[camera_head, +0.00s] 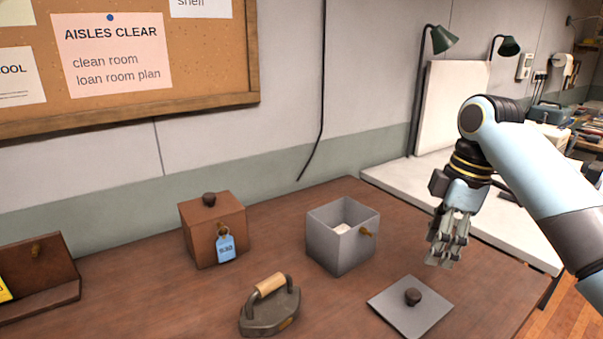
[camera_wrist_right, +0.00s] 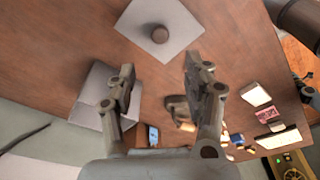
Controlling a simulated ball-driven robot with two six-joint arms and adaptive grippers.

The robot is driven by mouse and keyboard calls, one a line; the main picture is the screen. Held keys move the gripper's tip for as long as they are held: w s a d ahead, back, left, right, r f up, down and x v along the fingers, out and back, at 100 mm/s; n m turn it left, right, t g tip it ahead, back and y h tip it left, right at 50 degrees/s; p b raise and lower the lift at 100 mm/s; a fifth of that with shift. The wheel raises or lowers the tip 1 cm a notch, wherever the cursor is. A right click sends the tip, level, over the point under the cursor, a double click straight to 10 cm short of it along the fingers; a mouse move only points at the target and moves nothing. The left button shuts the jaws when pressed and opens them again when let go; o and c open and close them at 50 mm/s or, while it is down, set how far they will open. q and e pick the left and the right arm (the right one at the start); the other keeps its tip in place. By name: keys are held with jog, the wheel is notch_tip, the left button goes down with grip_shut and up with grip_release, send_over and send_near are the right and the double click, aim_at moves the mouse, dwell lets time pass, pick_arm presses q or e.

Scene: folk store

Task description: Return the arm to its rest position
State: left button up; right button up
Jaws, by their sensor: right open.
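My right gripper (camera_head: 447,240) is open and empty, held in the air above the right part of the brown table. It points down, with the grey lid (camera_head: 412,304) below it to the front. In the right wrist view its two fingers (camera_wrist_right: 165,90) are spread apart with nothing between them. The lid also shows in that view (camera_wrist_right: 160,20), lying flat with its dark knob up. The grey box (camera_head: 333,247) stands open to the left of the gripper, with something pale inside. My left gripper is not in view.
A brown box (camera_head: 203,238) with a blue tag and a flat iron (camera_head: 271,309) stand on the table (camera_head: 150,290). A brown wooden piece (camera_head: 38,270) is at the far left. A white table (camera_head: 400,180) with green lamps (camera_head: 443,40) lies behind my right arm.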

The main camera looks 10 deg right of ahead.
jog(key=s+a+f+m, duration=0.1)
jog(key=s+f, duration=0.1)
jog(key=s, duration=0.2)
jog(key=s+a+f+m, duration=0.1)
jog(key=s+f+m, duration=0.1)
jog(key=s, duration=0.1)
jog(key=s+a+f+m+t+h, duration=0.1)
jog(key=s+f+m, duration=0.1)
jog(key=s, duration=0.2)
jog(key=shift+s+a+f, duration=0.25)
jog(key=shift+s+f, duration=0.05)
jog(key=shift+f, duration=0.1)
jog(key=s+a+r+m+t+h, duration=0.15)
jog(key=s+m, duration=0.55)
jog(key=s, duration=0.7)
notch_tip(320, 180, down, 30)
jog(key=s+d+b, duration=0.1)
jog(key=d+b, duration=0.1)
jog(key=b, duration=0.4)
jog(key=s+d+f+m+g+b, duration=0.1)
jog(key=s+f+b, duration=0.4)
jog(key=s+f, duration=1.4)
notch_tip(320, 180, down, 4)
jog(key=shift+s+d+r+g, duration=0.2)
jog(key=shift+d+r+g, duration=0.05)
jog(key=shift+g, duration=0.3)
